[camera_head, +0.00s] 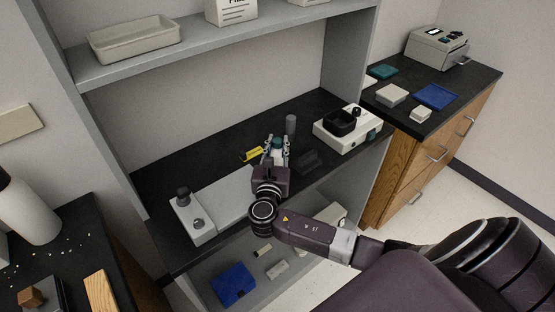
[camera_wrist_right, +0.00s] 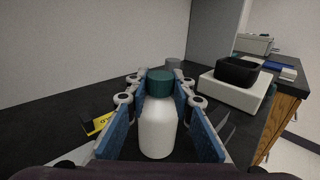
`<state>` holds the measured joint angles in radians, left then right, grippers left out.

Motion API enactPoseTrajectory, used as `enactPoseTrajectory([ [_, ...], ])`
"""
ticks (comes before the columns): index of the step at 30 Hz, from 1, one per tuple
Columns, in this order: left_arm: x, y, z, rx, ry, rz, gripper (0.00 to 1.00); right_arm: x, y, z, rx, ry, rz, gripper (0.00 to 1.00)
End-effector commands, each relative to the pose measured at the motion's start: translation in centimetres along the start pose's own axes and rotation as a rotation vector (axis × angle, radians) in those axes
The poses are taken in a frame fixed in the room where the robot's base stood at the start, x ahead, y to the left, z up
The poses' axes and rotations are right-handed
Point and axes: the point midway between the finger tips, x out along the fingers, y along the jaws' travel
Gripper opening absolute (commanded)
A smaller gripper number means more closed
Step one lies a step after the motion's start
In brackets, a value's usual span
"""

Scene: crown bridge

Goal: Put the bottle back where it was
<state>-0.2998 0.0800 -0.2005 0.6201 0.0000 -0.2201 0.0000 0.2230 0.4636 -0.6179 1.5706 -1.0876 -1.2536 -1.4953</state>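A white bottle (camera_wrist_right: 158,128) with a teal cap (camera_wrist_right: 160,82) stands upright between the blue-padded fingers of my right gripper (camera_wrist_right: 160,105) in the right wrist view. In the head view the teal cap (camera_head: 277,143) shows between the fingertips of the right gripper (camera_head: 277,147), over the dark shelf counter (camera_head: 215,145). The pads flank the bottle closely on both sides; I cannot tell whether they press on it. The bottle's base on the counter is hidden in the head view by the gripper. My left gripper is not in view.
A grey cylinder (camera_head: 291,124) stands just behind the gripper. A yellow item (camera_head: 251,154) lies left of it, a dark rack (camera_head: 308,160) right. A white device with a black top (camera_head: 341,123) stands farther right, a white flat device (camera_head: 190,215) front left. The upper shelf (camera_head: 215,48) overhangs.

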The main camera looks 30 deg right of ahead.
Motion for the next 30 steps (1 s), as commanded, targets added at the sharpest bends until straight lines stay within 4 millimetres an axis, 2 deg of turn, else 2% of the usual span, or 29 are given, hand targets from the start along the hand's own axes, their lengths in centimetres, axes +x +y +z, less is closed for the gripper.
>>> enactPoseTrajectory([
  [1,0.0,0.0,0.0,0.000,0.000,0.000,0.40,0.0,0.0,0.0,0.000,0.000,0.000,0.14],
  [5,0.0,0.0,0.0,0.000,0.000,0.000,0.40,0.0,0.0,0.0,0.000,0.000,0.000,0.00],
  [23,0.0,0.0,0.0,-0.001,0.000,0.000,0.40,0.0,0.0,0.3,0.002,-0.002,0.000,0.00],
  [26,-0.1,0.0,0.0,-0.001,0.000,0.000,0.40,0.0,0.0,1.0,0.003,-0.004,0.000,0.00],
  [30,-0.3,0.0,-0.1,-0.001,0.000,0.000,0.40,0.0,0.0,3.0,0.005,-0.005,0.000,0.00],
])
